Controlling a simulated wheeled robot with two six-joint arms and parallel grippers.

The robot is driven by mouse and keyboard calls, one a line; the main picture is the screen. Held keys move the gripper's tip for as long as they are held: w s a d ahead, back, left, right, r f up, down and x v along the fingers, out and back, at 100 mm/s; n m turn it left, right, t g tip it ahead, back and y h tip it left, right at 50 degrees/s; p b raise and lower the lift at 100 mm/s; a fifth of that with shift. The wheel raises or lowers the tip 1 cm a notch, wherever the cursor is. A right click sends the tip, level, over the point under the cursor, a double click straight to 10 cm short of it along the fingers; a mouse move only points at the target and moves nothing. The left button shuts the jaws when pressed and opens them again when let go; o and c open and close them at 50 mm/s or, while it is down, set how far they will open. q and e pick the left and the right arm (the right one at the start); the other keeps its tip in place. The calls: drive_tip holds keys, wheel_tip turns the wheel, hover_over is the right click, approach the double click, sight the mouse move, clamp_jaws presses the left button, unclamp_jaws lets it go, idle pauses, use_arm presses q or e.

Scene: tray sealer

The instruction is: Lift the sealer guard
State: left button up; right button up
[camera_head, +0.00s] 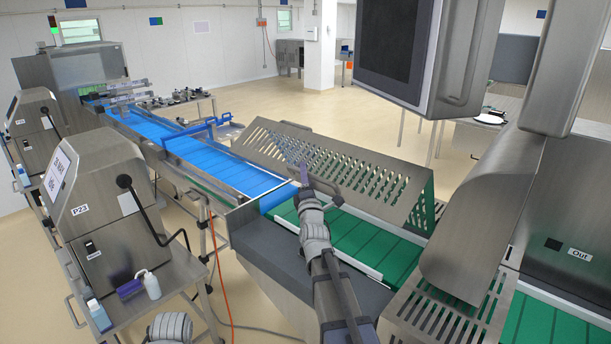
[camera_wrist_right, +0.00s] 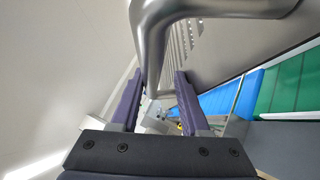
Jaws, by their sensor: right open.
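The sealer guard (camera_head: 378,178) is a slotted metal panel that stands tilted over the green belt in the head view. Its tubular handle (camera_head: 324,184) is on the side facing me. My right gripper (camera_head: 304,180) is at the left end of this handle, with its fingers open. In the right wrist view, the bent handle (camera_wrist_right: 150,50) runs down between the two purple fingers (camera_wrist_right: 158,104), with gaps visible beside it. The guard's slots (camera_wrist_right: 185,38) show behind it. My left gripper is out of view.
The blue belt (camera_head: 210,158) runs to the back left and the green belt (camera_head: 350,236) lies below the guard. A dark screen (camera_head: 395,45) hangs above at the right. A bottle (camera_head: 151,286) stands on the left trolley. A slotted metal cover (camera_head: 440,318) is at front right.

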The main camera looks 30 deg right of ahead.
drive_tip(key=b+v, duration=0.1)
drive_tip(key=v, duration=0.6)
drive_tip(key=shift+s+b, duration=0.25)
drive_tip(key=shift+b, duration=0.15)
drive_tip(key=s+a+f+m+g+y+b, duration=0.3)
drive_tip(key=a+f+g+y, duration=0.55)
drive_tip(key=a+f, duration=1.35)
drive_tip(key=s+a+f+m+g+b, duration=0.3)
drive_tip(key=s+a+f+m+g, duration=0.35)
drive_tip(key=s+f, duration=0.4)
drive_tip(key=s+a+f+m+g+h, duration=0.1)
drive_tip(key=s+m+g, duration=0.1)
drive_tip(key=s, duration=0.4)
drive_tip(key=s+a+f+m+g+h+b, duration=0.1)
drive_tip(key=s+m+g, duration=0.1)
drive_tip(key=s, duration=0.4)
drive_tip(key=shift+s+f+g+h, duration=0.3)
drive_tip(key=shift+g+h, duration=0.05)
drive_tip(key=shift+g, duration=0.35)
